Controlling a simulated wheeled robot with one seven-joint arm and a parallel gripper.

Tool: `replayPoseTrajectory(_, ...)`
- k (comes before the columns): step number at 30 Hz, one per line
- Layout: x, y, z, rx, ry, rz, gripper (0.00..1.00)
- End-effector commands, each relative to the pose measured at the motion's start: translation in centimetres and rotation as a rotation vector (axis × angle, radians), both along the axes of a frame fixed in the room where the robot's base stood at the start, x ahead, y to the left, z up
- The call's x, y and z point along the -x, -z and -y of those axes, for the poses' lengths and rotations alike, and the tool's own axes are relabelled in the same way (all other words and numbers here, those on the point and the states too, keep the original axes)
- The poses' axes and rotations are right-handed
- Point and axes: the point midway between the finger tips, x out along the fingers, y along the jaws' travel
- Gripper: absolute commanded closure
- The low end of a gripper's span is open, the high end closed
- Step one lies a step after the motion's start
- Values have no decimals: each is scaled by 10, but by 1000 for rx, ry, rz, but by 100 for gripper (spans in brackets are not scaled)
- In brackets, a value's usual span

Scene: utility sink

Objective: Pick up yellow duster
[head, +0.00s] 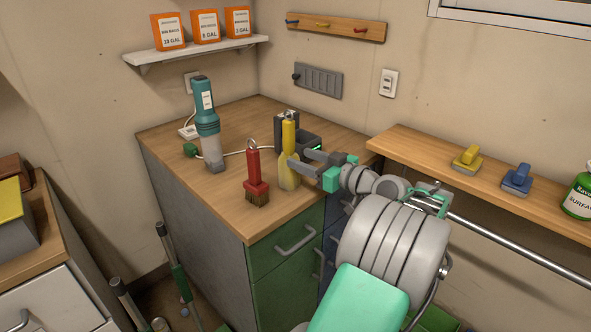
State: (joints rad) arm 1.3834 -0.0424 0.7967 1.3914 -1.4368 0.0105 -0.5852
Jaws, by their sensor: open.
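The yellow duster (288,135) stands upright near the right side of the wooden cabinet top, with a yellow handle and a paler, wider lower part. My gripper (299,158) is open and reaches in from the right, with its fingertips at about the duster's mid-height. One grey finger overlaps the duster's right edge in the picture. I cannot tell whether the fingers touch it or how far they are to either side of it.
A red brush (256,180) stands close to the left of the duster. A teal handheld device (207,125) with a cord stands farther left. A dark box (308,141) is just behind the duster. A wooden shelf (420,145) lies to the right.

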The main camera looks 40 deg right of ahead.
Motion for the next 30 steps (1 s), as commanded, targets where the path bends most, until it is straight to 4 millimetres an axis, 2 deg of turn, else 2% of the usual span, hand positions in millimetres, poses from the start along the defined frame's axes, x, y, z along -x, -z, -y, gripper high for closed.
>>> replayPoseTrajectory(3, -18, -23, 7, -18, -16, 68, 49)
replayPoseTrajectory(9, -32, -38, 7, -29, -20, 85, 49)
replayPoseTrajectory(19, -50, -28, 4, -23, -18, 80, 49)
replayPoseTrajectory(27, -93, -26, -6, -21, -20, 80, 49)
replayPoseTrajectory(30, -97, -25, -5, -21, -18, 80, 49)
